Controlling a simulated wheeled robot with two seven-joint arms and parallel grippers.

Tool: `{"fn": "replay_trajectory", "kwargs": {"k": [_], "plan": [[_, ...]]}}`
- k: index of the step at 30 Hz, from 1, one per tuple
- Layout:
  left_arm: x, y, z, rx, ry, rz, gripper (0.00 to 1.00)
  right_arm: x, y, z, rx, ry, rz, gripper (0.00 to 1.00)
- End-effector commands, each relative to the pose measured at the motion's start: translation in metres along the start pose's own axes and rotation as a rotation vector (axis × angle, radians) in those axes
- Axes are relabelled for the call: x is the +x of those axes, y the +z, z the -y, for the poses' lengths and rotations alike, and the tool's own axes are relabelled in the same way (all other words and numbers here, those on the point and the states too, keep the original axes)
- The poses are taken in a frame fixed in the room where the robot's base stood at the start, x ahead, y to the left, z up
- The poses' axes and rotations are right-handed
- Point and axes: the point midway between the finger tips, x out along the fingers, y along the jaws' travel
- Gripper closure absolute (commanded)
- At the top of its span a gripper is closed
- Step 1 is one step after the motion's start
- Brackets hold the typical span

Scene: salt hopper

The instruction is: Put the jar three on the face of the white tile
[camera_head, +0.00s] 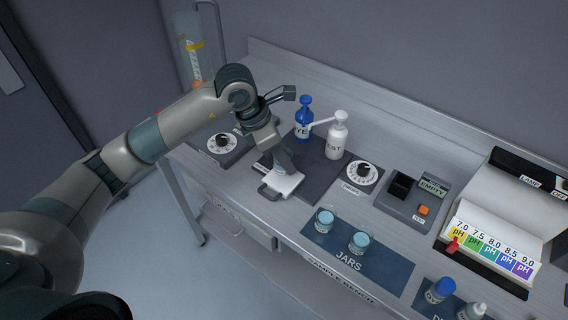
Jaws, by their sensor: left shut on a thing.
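My left gripper (284,163) reaches in from the left and points down over the white tile (285,186), which lies at the front of a dark mat. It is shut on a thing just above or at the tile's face. The held thing is mostly hidden by the gripper, and I cannot read a label on it or tell whether it touches the tile. Two jars with teal contents, a left one (324,221) and a right one (359,243), stand on the blue JARS mat (382,266). The right part of that mat is bare. My right gripper is out of view.
A blue bottle (303,120) and a white pump bottle (337,138) stand close behind the tile. Dials flank the dark mat (318,176). A tester (413,198) and a pH colour chart (490,245) stand to the right. Small bottles (440,290) stand at the front right.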

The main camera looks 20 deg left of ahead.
Motion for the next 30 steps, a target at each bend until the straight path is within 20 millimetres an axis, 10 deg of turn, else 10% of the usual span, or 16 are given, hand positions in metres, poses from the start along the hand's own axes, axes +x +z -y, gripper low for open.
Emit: {"fn": "replay_trajectory", "kwargs": {"k": [22,23,24,30], "plan": [[0.033,-0.014,-0.001,0.001,0.000,0.000,0.87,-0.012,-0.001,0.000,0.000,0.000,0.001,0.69],[0.031,-0.013,-0.001,0.001,0.000,0.000,0.57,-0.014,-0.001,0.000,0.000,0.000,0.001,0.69],[0.031,-0.013,-0.001,0.001,0.000,0.000,0.47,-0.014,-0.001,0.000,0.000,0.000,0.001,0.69],[0.031,-0.013,-0.001,0.001,0.000,0.000,0.45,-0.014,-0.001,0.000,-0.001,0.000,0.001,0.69]]}}
